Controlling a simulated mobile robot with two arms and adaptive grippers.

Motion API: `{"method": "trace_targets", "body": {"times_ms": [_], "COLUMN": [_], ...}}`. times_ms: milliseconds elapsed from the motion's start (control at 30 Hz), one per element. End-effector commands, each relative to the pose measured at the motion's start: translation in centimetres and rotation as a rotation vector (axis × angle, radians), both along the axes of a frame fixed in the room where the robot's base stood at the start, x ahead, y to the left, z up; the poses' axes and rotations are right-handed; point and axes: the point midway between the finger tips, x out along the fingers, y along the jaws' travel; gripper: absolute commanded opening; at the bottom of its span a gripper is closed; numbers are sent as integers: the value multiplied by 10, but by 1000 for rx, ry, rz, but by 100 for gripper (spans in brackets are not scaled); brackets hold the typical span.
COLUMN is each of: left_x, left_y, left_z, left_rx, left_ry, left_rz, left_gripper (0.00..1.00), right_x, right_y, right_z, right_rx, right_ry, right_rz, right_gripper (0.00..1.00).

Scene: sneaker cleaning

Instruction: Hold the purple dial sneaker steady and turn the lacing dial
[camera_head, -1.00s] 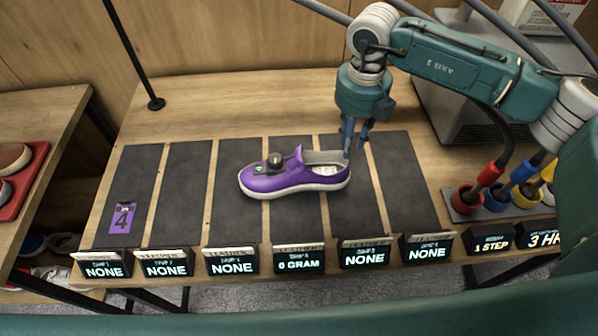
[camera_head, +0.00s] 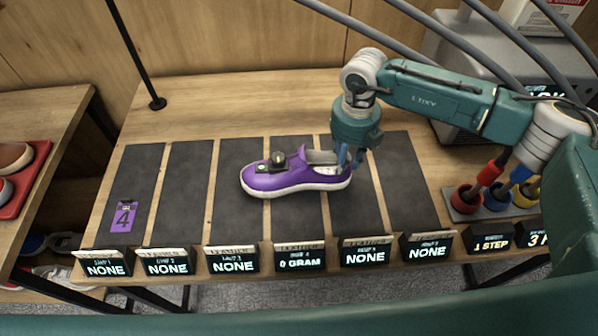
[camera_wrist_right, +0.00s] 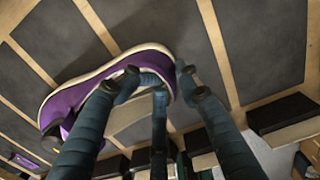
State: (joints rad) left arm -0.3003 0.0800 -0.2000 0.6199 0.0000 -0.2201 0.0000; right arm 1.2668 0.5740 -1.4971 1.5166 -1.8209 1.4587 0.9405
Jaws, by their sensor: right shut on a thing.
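The purple sneaker (camera_head: 285,179) with a white sole lies across the dark mats in the head view, toe to the left and heel to the right. Its dark round lacing dial (camera_head: 277,159) sits on top near the tongue. My right gripper (camera_head: 349,165) is shut on the sneaker's heel. My left gripper is in neither view.
A purple card marked 4 (camera_head: 124,217) lies on the left mat. Several small display boxes (camera_head: 232,260) line the table's front edge. Red, blue and yellow holders (camera_head: 495,195) stand at the right. A grey machine (camera_head: 470,70) stands behind.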

Motion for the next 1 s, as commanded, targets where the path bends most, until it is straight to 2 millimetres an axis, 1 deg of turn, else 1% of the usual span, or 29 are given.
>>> {"method": "trace_targets", "body": {"times_ms": [33,67,100,167,467,500,567,600,633,667,1000], "left_x": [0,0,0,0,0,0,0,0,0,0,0], "left_y": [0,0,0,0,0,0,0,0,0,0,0], "left_z": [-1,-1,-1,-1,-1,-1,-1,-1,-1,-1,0], "left_rx": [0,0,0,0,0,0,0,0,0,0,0], "left_ry": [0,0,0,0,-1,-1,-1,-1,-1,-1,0], "left_rz": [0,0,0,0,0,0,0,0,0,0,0], "left_gripper": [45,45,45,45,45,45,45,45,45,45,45], "right_x": [-3,-3,-3,-3,-3,-2,-2,-2,-2,-2,-2], "right_y": [-7,-7,-7,-7,-6,-6,-6,-6,-6,-6,-4], "right_z": [-8,-8,-8,-8,-8,-7,-7,-7,-7,-7,-3], "right_rx": [-16,-16,-16,-17,-15,-13,-13,-14,-14,-14,-9], "right_ry": [10,10,10,9,8,6,6,6,7,7,5], "right_rz": [-4,-5,-5,-5,-4,-4,-4,-4,-4,-4,-2], "right_gripper": [27,21,13,1,0,29,41,49,55,58,58]}}
